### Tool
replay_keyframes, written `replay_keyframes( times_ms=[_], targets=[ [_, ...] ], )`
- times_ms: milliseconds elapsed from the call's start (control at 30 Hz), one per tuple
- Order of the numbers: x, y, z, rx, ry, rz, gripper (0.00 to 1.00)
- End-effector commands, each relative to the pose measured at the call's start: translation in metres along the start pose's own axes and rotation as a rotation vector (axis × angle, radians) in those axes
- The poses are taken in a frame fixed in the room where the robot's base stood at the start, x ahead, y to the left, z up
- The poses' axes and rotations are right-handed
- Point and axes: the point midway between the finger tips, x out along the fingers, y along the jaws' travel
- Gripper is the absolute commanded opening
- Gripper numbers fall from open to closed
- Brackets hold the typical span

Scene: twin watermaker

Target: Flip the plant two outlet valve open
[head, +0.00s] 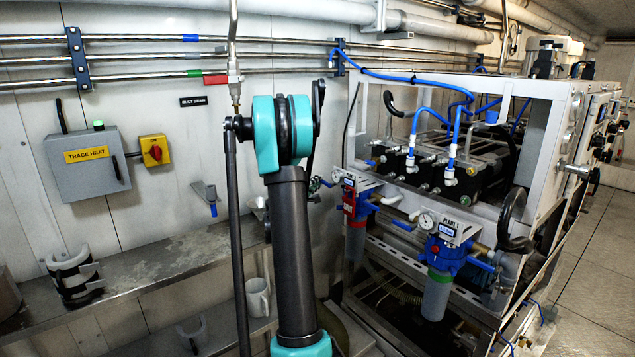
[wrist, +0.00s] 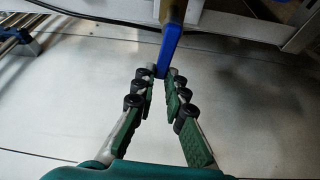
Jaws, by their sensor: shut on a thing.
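In the wrist view a blue valve lever (wrist: 170,46) hangs from a brass-coloured stem at the top centre. My gripper (wrist: 161,75) is closed around the lever's free end, with its green-padded fingers on either side. In the head view my arm hides the gripper. Two blue filter housings stand on the rack at the right: one with a red band (head: 356,212) and one with a green band (head: 439,276), whose plate reads PLANT 1. Small blue levers (head: 402,226) sit beside them. Which lever I hold cannot be told from the head view.
The white rack frame (wrist: 262,33) crosses close behind the lever. A grey trace heat box (head: 86,162) and a yellow-red switch (head: 154,151) are on the left wall. A steel shelf (head: 160,262) runs below, with a white mug (head: 258,297) under it. Pipes run along the wall above.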

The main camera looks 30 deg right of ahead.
Motion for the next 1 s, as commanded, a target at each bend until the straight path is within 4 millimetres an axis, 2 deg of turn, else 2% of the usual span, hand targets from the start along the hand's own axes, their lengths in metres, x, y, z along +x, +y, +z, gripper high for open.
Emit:
replay_keyframes(
  times_ms=[333,800,833,867,900,1000],
  targets=[
    [-0.0006,-0.0050,0.0002,-0.099,0.001,-0.041,0.00],
    [-0.0008,-0.0061,0.0005,-0.108,0.000,-0.047,0.00],
    [-0.0008,-0.0062,0.0005,-0.108,0.000,-0.047,0.14],
    [-0.0008,-0.0062,0.0005,-0.108,0.000,-0.047,0.18],
    [-0.0007,-0.0062,0.0005,-0.108,0.000,-0.047,0.21],
    [-0.0006,-0.0059,0.0005,-0.109,0.000,-0.046,0.21]
  ],
)
